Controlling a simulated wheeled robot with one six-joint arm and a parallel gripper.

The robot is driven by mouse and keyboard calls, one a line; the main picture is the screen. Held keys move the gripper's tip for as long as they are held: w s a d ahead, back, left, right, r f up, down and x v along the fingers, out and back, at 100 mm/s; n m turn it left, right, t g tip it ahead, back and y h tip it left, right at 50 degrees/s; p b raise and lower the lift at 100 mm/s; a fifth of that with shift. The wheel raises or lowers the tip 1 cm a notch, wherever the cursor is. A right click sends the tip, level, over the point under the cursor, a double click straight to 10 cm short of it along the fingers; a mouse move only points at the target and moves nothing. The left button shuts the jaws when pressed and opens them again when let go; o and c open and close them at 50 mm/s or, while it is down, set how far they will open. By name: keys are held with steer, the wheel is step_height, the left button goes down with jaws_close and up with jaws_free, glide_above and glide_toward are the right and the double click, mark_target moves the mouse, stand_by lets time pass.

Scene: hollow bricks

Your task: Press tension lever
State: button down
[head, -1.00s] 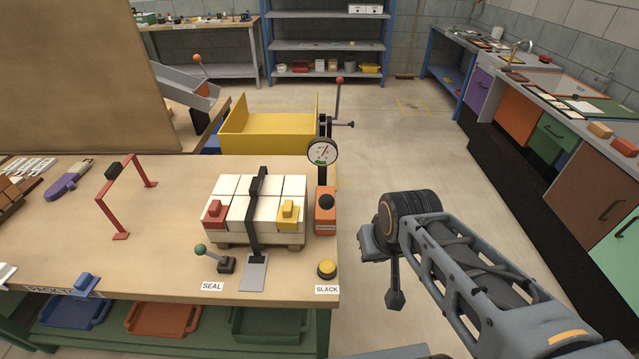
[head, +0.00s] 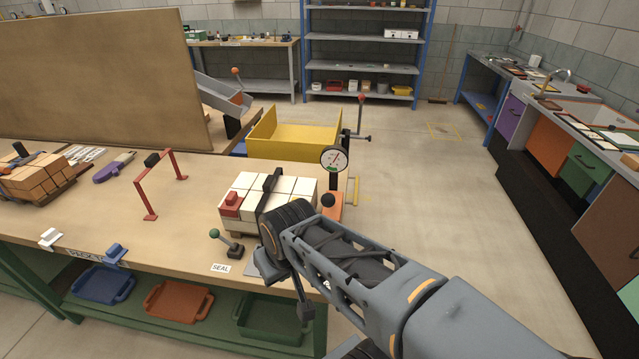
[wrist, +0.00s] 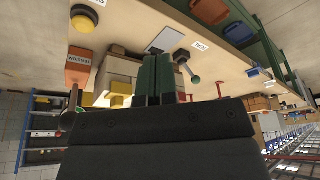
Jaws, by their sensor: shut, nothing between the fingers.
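The tensioner stands at the right end of the bench, with an orange block (head: 333,205), a round dial gauge (head: 334,158) and a black knob. A tall lever with a red ball (head: 361,99) rises behind the gauge. The orange block also shows in the wrist view (wrist: 78,68). My gripper (wrist: 160,58) is shut and empty, its green fingers in front of the strapped brick stack (wrist: 122,68). In the head view my arm passes in front of the stack's right side and the orange block's lower part, and my fingertips cannot be made out.
The stack of pale bricks (head: 246,184) carries a black strap and a red corner piece. A green-knobbed lever (head: 228,243) stands by the SEAL label (head: 221,268). A yellow button (wrist: 84,22) shows in the wrist view. A yellow bin (head: 290,143) stands behind. The floor at right is clear.

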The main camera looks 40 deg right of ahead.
step_height(320, 180, up, 12)
steer(key=m+g+p, duration=0.2)
steer(key=m+p, duration=0.3)
glide_above(330, 201)
steer(key=a, duration=0.6)
steer(key=w+d+r+m+g+y+p, duration=0.1)
steer(key=d+r, duration=0.5)
steer(key=d, duration=0.8)
steer(key=w+m+p, duration=0.1)
steer(key=m, duration=0.1)
steer(key=shift+d+m+y, duration=0.15)
steer(key=shift+m+y, duration=0.25)
steer(key=shift+f, duration=0.1)
steer(key=a+f+p, duration=0.1)
steer(key=a+f, duration=0.4)
steer(key=f, duration=0.7)
steer(key=shift+p, duration=0.3)
